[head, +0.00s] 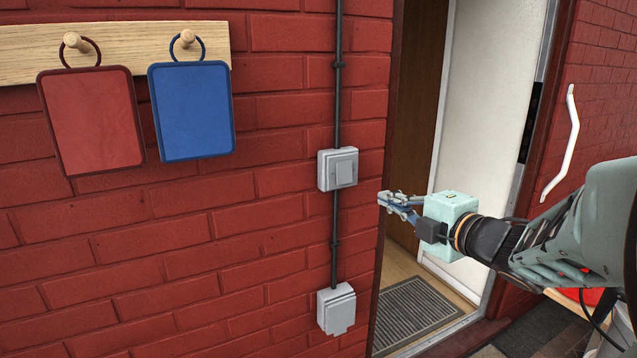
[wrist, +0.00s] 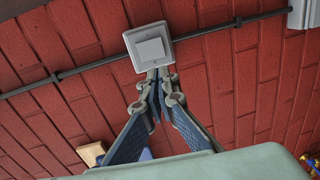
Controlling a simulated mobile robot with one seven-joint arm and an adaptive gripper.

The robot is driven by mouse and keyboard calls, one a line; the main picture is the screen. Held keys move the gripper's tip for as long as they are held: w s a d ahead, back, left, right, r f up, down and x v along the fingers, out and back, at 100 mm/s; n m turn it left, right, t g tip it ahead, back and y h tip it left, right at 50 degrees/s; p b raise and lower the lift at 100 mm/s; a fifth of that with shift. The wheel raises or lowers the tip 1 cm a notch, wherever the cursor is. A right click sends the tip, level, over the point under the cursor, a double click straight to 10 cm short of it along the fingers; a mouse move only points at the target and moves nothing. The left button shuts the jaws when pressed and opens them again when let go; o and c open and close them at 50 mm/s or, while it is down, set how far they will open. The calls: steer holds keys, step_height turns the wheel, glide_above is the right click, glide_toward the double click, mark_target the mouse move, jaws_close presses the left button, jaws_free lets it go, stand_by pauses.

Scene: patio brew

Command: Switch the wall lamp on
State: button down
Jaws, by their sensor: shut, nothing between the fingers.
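A grey square switch (head: 338,169) with a raised rocker plate is on the red brick wall, on a dark vertical conduit. It also shows in the wrist view (wrist: 149,47), just beyond my fingertips. My gripper (head: 381,199) is shut and empty, to the right of the switch and slightly lower in the head view, with a visible gap between them there. In the wrist view the closed fingertips (wrist: 157,74) point at the switch's lower edge; I cannot tell if they touch it. The wall lamp is not in view.
A lidded grey box (head: 336,310) is lower on the conduit. A red board (head: 92,118) and a blue board (head: 191,110) hang from a wooden peg rail (head: 120,32). A doorway with a white door (head: 487,110) and grey mat (head: 412,312) is behind my gripper.

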mark_target(345, 181)
steer(key=p+x, duration=0.1)
steer(key=x, duration=1.3)
steer(key=shift+d, duration=0.1)
steer(key=b, duration=0.3)
steer(key=shift+w+f+t, duration=0.3)
steer(key=shift+f+t, duration=0.05)
steer(key=shift+t, duration=0.05)
steer(key=shift+b, duration=0.5)
steer(key=shift+w+r, duration=0.1)
steer(key=shift+r, duration=0.2)
